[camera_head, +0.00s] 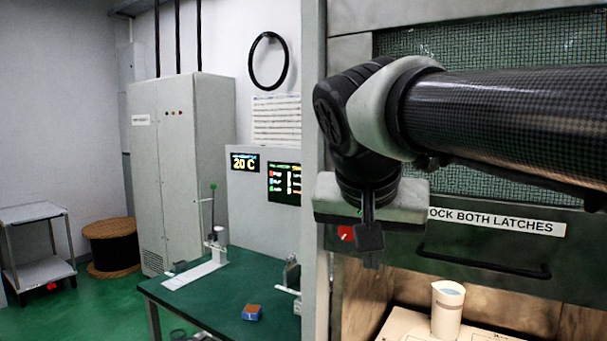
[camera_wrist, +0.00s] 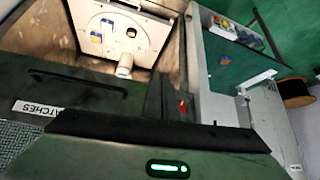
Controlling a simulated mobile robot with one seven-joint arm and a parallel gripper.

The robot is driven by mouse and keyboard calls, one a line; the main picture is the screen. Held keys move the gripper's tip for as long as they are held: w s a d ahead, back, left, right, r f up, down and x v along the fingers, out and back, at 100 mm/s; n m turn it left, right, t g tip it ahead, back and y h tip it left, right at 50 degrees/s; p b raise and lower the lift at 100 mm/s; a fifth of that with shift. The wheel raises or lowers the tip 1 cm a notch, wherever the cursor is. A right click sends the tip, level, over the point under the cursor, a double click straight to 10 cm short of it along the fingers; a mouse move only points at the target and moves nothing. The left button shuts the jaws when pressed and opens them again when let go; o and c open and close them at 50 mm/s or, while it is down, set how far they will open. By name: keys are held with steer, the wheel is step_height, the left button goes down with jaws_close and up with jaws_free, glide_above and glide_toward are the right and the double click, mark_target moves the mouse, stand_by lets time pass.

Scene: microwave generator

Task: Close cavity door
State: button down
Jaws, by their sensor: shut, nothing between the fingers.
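The cavity door (camera_head: 400,250) is a dark green panel with a mesh window and a label reading "…OCK BOTH LATCHES". It stands raised, with the lit cavity (camera_head: 365,300) open below it. A black bar handle (camera_head: 485,266) runs along its lower part, and the handle also shows in the wrist view (camera_wrist: 80,84). My gripper (camera_head: 369,255) is shut and empty, pointing down in front of the door's left part, left of the handle. Its fingers (camera_wrist: 166,98) show dark in the wrist view. I cannot tell whether they touch the door. My arm hides part of the door.
A white cup-like cylinder (camera_head: 447,308) stands on a pale board inside the cavity. A red knob (camera_head: 346,233) is beside my gripper. A green bench (camera_head: 210,305) with a stand and a small blue-orange block (camera_head: 251,312) is at left. The floor beyond has free room.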

steer(key=w+a+r+m+t+h+p, duration=0.1)
steer(key=w+a+r+m+p, duration=0.15)
steer(key=r, duration=0.45)
steer(key=w+a+r+m+p, duration=0.1)
steer(key=w+a+r, duration=0.15)
steer(key=r, duration=0.45)
steer(key=s+f+p+x, duration=0.1)
steer(key=x, duration=1.3)
steer(key=shift+a, duration=0.2)
steer(key=shift+s+f, duration=0.1)
